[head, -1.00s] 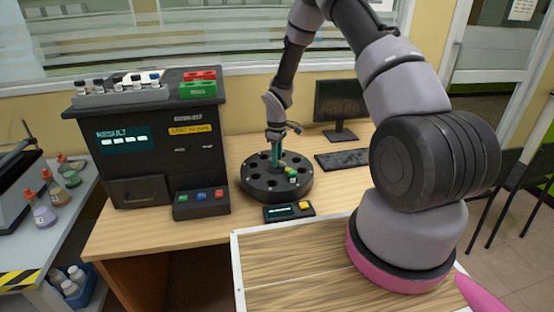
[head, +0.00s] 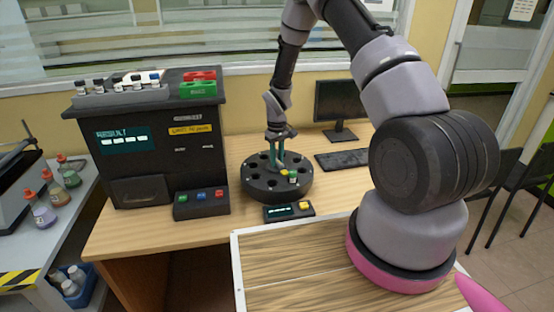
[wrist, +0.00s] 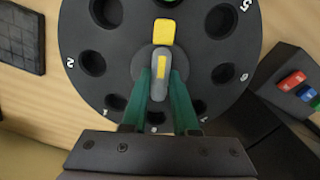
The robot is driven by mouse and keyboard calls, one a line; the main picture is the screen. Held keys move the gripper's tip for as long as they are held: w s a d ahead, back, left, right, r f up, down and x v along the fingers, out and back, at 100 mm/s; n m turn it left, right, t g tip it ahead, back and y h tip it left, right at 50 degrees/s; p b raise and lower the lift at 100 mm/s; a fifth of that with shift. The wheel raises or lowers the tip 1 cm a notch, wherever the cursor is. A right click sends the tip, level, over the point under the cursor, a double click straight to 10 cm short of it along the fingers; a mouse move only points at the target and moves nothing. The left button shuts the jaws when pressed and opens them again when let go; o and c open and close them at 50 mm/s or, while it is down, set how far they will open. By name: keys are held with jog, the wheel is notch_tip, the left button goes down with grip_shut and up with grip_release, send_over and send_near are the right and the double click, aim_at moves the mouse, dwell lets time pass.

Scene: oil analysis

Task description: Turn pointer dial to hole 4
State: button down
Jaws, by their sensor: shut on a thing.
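The round black dial (head: 262,190) stands on the desk, with several numbered holes around its rim. In the wrist view the dial (wrist: 195,50) shows 5 and 6 at right and 2 at left. Its grey pointer knob (wrist: 154,56) has a yellow stripe and a yellow tip (wrist: 163,31) aimed at the top of the picture. A green-capped vial (head: 293,174) sits in a hole there, cut off in the wrist view, where that hole's number is out of view. My gripper (wrist: 160,80) has its teal fingers on both sides of the knob, shut on it.
A monitor (head: 340,105) and keyboard (head: 343,160) stand at right.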

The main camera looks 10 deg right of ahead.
aim_at(277, 160)
jog(key=c, duration=0.7)
grip_release()
notch_tip(277, 160, up, 11)
jog(key=shift+f, duration=0.1)
